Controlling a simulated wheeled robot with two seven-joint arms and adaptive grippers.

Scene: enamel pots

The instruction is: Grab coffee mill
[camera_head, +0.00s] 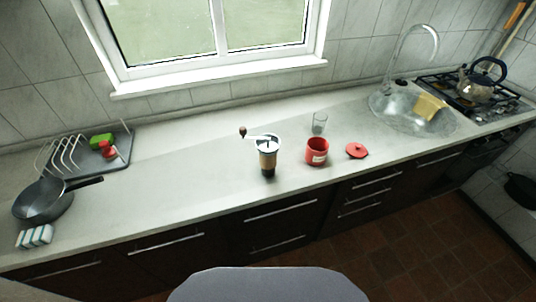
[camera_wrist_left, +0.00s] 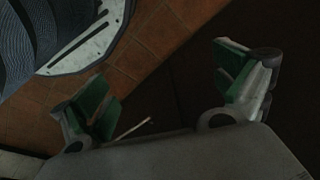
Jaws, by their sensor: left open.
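The coffee mill (camera_head: 267,157) stands upright on the counter near its front edge, in the middle of the head view. It has a cork-coloured band, a dark lower part and a crank with a dark knob pointing left. My left gripper (camera_wrist_left: 168,92) shows in the left wrist view, with its green-padded fingers spread apart and nothing between them. Behind it are the dark cabinet fronts and the brown floor, so it is away from the mill. Neither gripper shows in the head view.
A red pot (camera_head: 316,151), its red lid (camera_head: 357,150) and a clear glass (camera_head: 319,123) stand to the right of the mill. A dish rack (camera_head: 85,155), a pan (camera_head: 43,201) and a sponge (camera_head: 35,236) are at the left. The counter (camera_head: 190,170) between is clear.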

